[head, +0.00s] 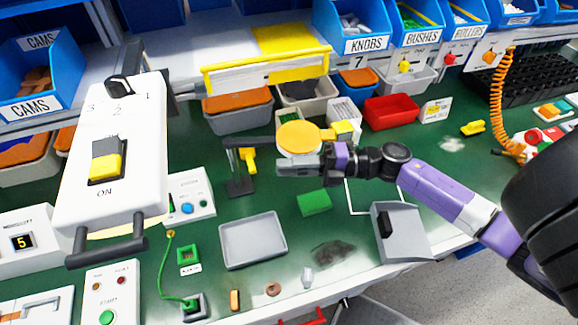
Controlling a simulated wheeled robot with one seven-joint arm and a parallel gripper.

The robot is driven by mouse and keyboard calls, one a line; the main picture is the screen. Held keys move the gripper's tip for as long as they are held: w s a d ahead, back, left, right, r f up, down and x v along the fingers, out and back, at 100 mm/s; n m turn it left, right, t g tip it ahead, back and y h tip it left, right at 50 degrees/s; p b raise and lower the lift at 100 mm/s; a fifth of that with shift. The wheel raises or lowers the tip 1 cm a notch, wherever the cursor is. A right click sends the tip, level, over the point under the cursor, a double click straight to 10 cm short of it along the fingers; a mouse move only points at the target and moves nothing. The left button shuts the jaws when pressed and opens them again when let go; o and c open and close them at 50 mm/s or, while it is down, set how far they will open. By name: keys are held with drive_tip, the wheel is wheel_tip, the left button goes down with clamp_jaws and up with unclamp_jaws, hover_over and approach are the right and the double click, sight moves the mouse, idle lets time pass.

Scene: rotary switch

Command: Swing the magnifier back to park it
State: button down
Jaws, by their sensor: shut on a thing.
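The magnifier has a round yellow head (300,137) with a yellow tab (344,128) on its right side. A dark arm (250,142) runs from it to a dark upright stand (238,172) on the green bench, with a yellow piece on the stand's right side. My gripper (284,168) reaches in from the right with its grey fingers pointing left. It lies at the lower edge of the yellow head and is shut on the magnifier. The exact place of contact between the fingers is hidden.
Bins (240,110) and a red tray (391,111) line the back. A grey tray (253,240), a green block (314,203) and a grey box (402,232) lie in front.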

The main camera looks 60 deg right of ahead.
drive_tip(key=c, duration=1.4)
unclamp_jaws()
drive_tip(key=b+v, duration=0.2)
drive_tip(key=v, duration=0.5)
drive_tip(key=shift+s+d, duration=0.2)
drive_tip(key=shift+s, duration=0.1)
drive_tip(key=shift+c, duration=0.3)
